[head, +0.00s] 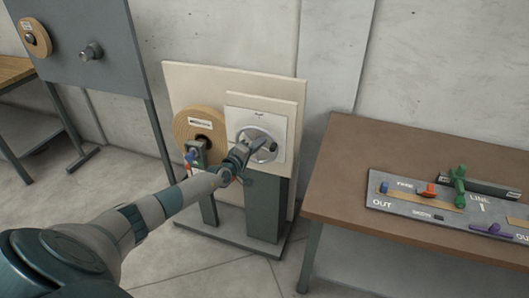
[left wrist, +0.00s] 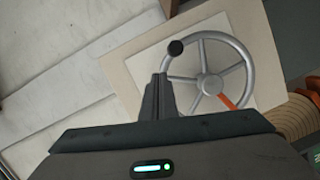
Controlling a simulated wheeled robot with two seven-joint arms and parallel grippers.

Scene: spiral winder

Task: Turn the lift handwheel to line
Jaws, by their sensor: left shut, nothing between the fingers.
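The lift handwheel (head: 273,157) is a grey spoked wheel on a pale square plate (head: 283,112) of the winder stand. In the left wrist view the wheel (left wrist: 211,84) has a black knob (left wrist: 177,47) at its upper left and one orange spoke (left wrist: 227,101) pointing lower right. A small dark mark shows on the plate above the wheel in the head view; I cannot tell if it is the line. My left gripper (head: 257,147) is shut and empty in front of the wheel. Its fingers (left wrist: 158,84) overlap the rim's left side below the knob; contact cannot be told. My right gripper is out of view.
A tan spool (head: 184,122) sits left of the handwheel on the same stand. A brown table (head: 345,150) at right carries a grey panel (head: 380,205) with coloured levers. A dark board (head: 110,55) with another spool stands back left. The floor between is clear.

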